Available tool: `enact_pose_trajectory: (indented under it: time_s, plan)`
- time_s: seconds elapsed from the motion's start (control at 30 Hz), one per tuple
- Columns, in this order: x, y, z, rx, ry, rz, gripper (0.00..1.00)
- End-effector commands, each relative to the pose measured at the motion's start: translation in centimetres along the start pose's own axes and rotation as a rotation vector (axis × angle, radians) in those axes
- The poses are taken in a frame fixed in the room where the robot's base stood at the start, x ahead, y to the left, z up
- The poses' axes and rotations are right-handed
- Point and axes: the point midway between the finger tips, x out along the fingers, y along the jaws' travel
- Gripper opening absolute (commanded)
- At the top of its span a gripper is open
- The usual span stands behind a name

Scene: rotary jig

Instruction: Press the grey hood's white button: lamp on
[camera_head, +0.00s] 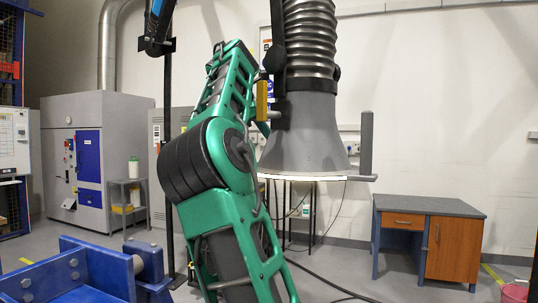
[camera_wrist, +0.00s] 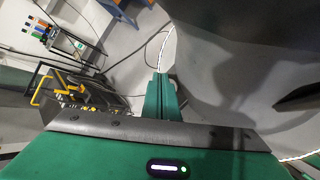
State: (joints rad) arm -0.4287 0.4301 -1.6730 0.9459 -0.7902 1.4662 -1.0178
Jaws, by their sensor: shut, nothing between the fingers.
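The grey hood (camera_head: 305,135) hangs from a ribbed metal duct, with a pale ring along its lower rim; I cannot tell if the ring is lit. In the wrist view the hood (camera_wrist: 220,65) fills the upper right, very close, with its bright rim curving past the fingertips. My gripper (camera_wrist: 160,82) is shut and empty, its green fingers pointing at the rim's edge; contact cannot be judged. In the head view my arm hides most of the gripper. A small yellow part (camera_head: 262,100) sits at the hood's left side. I cannot make out the white button for certain.
A dark upright handle (camera_head: 366,145) stands at the hood's right edge. A desk (camera_head: 430,235) is at the right, a blue steel frame (camera_head: 95,275) at the lower left, and a grey cabinet (camera_head: 95,115) behind. The wrist view shows a cart (camera_wrist: 75,45) at the upper left.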

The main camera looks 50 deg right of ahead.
Motion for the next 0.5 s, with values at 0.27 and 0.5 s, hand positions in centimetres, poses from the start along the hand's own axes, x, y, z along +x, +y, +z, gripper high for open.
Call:
enact_pose_trajectory:
  time_s: [0.27, 0.5]
  plan:
    - [-0.26, 0.13, 0.19, 0.001, 0.001, 0.0, 0.0]
    - [-0.47, 0.4, 0.4, 0.001, -0.001, 0.001, 0.0]
